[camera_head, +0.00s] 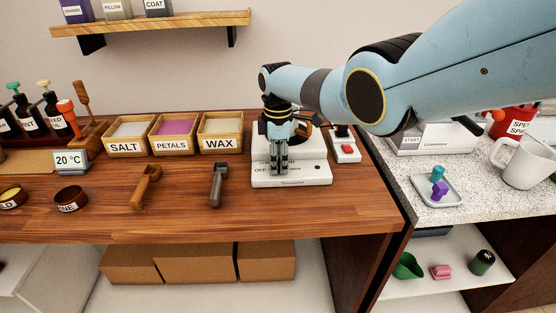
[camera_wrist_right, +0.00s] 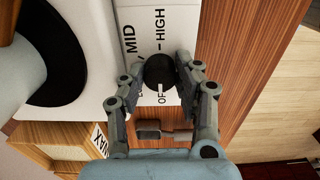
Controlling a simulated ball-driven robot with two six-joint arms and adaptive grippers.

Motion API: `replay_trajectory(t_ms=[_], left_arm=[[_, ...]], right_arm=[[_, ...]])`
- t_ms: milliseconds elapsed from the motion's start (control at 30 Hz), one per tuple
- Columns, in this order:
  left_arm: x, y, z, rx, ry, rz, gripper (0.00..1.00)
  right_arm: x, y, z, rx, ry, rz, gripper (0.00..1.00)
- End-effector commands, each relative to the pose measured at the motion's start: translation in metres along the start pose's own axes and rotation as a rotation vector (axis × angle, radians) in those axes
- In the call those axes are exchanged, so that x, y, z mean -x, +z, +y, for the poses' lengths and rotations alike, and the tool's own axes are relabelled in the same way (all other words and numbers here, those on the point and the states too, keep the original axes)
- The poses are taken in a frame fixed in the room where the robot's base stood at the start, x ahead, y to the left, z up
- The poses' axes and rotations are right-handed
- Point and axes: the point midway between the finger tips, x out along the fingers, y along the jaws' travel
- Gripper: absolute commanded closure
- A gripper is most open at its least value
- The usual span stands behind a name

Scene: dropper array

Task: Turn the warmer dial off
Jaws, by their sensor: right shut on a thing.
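The white warmer (camera_head: 312,174) stands at the right end of the wooden counter, and its white body (camera_wrist_right: 100,92) fills the upper left of the right wrist view. Its round black dial (camera_wrist_right: 160,68) sits on the front strip, with HIGH, MID and OFF printed around it; the LOW label is partly hidden. A pale mark shows at the dial's edge on the OFF side. My right gripper (camera_head: 279,172) points down at the warmer's front. In the wrist view my right gripper (camera_wrist_right: 161,70) is shut on the dial, one finger on each side. My left gripper is out of view.
Bins of salt (camera_head: 127,147), petals (camera_head: 173,144) and wax (camera_head: 220,145) stand left of the warmer. A grey-handled tool (camera_head: 217,186) and a wooden scoop (camera_head: 146,187) lie in front. A small device with a red button (camera_head: 348,150) stands just right.

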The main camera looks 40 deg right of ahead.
Motion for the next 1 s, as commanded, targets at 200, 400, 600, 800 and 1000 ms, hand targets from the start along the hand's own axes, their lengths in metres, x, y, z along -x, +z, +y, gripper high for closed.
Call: replay_trajectory(t_ms=[200, 400, 600, 800, 1000], left_arm=[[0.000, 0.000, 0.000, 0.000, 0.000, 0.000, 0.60], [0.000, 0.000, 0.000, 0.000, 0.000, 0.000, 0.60], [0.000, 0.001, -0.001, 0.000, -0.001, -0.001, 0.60], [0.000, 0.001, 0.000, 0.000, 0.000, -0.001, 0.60], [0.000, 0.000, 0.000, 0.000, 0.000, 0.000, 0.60]], right_arm=[[0.002, -0.001, 0.002, 0.000, 0.005, 0.002, 0.58], [0.001, 0.000, 0.001, -0.001, 0.002, 0.001, 0.58], [0.004, 0.000, 0.001, -0.001, 0.004, 0.001, 0.58], [0.028, 0.000, 0.001, -0.001, 0.006, 0.002, 0.58], [0.076, 0.000, 0.001, 0.000, 0.006, 0.001, 0.58]])
